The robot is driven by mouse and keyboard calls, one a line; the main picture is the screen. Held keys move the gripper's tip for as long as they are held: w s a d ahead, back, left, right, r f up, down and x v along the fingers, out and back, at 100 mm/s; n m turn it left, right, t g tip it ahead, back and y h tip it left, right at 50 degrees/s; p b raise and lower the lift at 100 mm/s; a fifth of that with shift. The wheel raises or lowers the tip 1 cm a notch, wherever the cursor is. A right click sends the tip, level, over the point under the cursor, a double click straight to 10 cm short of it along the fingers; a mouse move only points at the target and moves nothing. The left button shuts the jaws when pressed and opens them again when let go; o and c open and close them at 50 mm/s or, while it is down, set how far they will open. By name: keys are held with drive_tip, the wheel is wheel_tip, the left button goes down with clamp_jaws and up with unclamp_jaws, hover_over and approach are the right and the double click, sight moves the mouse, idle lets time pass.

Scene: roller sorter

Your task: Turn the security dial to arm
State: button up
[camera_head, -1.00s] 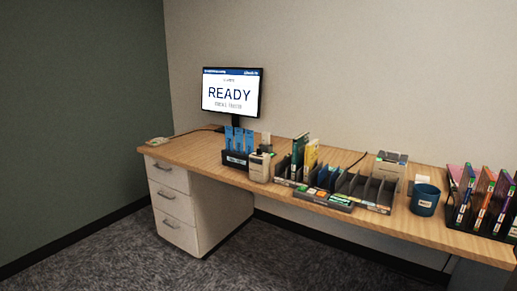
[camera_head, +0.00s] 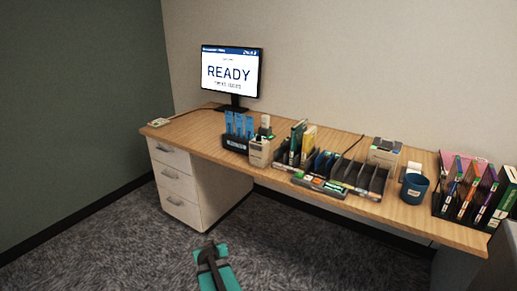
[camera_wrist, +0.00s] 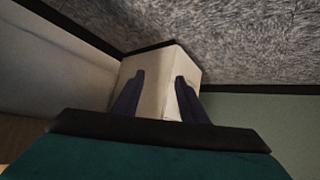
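I cannot make out a security dial for certain in either view. A small pale device (camera_head: 159,122) lies at the left end of the desk, too small to read. A beige device (camera_head: 260,150) with a dark top stands at the desk's front edge, and another boxy device (camera_head: 385,150) stands further right at the back. My gripper (camera_head: 209,250) shows low in the head view, in front of and below the desk, touching nothing. In the wrist view its two dark fingers (camera_wrist: 159,76) are apart with nothing held; a pale cabinet shows beyond them.
A wooden desk (camera_head: 205,126) stands along the wall with a drawer cabinet (camera_head: 175,186) under its left end. A monitor (camera_head: 231,71) reads READY. Blue cards, a divided sorter (camera_head: 345,183), a blue cup (camera_head: 415,189) and a binder rack stand on it. Carpet in front is clear.

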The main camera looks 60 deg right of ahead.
drive_tip(key=s+d+r+m+t+h+p, duration=0.1)
drive_tip(key=s+d+r+t+h+p, duration=0.1)
drive_tip(key=d+r, duration=0.75)
drive_tip(key=s+d+r+t+h+p, duration=0.1)
drive_tip(key=d+r+h+p, duration=0.15)
drive_tip(key=d+r, duration=0.7)
drive_tip(key=t+p, duration=0.3)
drive_tip(key=p, duration=0.1)
approach(259, 137)
drive_tip(key=v, duration=0.3)
drive_tip(key=shift+w+f+h, duration=0.1)
drive_tip(key=shift+f+h, duration=0.35)
drive_tip(key=shift+w+d, duration=0.1)
drive_tip(key=shift+d, duration=0.05)
drive_tip(key=shift+p+x, duration=0.3)
drive_tip(key=shift+x, duration=6.45)
drive_tip(key=shift+w, duration=0.15)
drive_tip(key=c, duration=0.9)
drive_tip(key=shift+d, duration=0.15)
clamp_jaws()
drive_tip(key=shift+a, duration=0.2)
